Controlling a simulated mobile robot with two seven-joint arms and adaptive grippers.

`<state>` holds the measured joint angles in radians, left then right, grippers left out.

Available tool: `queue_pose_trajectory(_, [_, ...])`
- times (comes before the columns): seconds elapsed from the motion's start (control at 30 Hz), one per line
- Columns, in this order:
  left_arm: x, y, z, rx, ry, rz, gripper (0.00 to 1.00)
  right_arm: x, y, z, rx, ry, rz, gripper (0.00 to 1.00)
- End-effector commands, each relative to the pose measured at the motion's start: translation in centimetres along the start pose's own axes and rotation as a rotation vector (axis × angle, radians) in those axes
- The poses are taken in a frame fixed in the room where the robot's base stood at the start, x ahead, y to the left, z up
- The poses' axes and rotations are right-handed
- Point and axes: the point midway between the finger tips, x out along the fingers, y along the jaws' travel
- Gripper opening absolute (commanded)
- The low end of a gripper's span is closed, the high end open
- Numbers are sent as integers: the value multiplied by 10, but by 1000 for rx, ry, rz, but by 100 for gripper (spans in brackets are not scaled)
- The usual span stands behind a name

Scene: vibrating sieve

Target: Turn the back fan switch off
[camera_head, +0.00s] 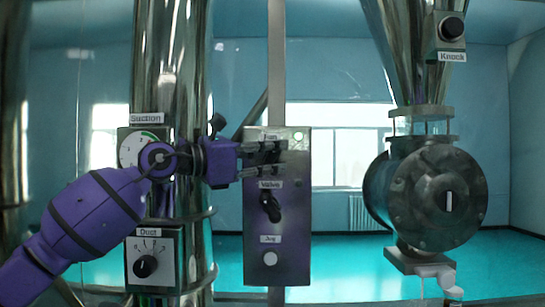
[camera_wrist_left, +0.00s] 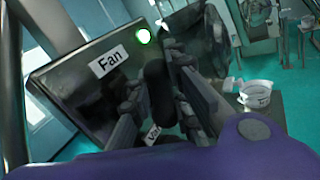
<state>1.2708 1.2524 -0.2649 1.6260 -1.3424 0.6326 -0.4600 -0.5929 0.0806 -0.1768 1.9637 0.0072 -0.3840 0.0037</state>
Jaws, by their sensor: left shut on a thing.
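The dark control panel (camera_head: 305,230) carries a Fan label, with a lit green-white lamp (camera_head: 298,136) at its top right. The lamp also shows lit in the left wrist view (camera_wrist_left: 143,36). My left gripper (camera_head: 272,158) reaches in from the left, just below the Fan label. Its fingers are shut on the black fan switch (camera_wrist_left: 157,82), one on each side of it in the left wrist view. In the head view the fingers hide most of the switch, so its turn angle is hard to tell there. My right gripper is not in view.
Below on the panel are a black Valve switch (camera_head: 270,206) and a pale Jog button (camera_head: 270,258). A round metal valve body (camera_head: 440,195) and a Knock button (camera_head: 452,27) stand right.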

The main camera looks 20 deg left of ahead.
Motion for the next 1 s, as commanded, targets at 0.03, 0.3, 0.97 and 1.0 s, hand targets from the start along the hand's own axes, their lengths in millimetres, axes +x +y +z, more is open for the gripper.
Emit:
queue_pose_trajectory(0.03, [0,0,-2,-15,-22,6,0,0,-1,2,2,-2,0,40])
queue_pose_trajectory(0.3, [-2,1,-1,-123,-200,57,0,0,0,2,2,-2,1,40])
queue_pose_trajectory(0.97, [-6,4,-5,-418,-682,198,0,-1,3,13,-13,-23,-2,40])
queue_pose_trajectory(1.0, [-6,4,-6,-428,-701,204,0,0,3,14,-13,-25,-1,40])
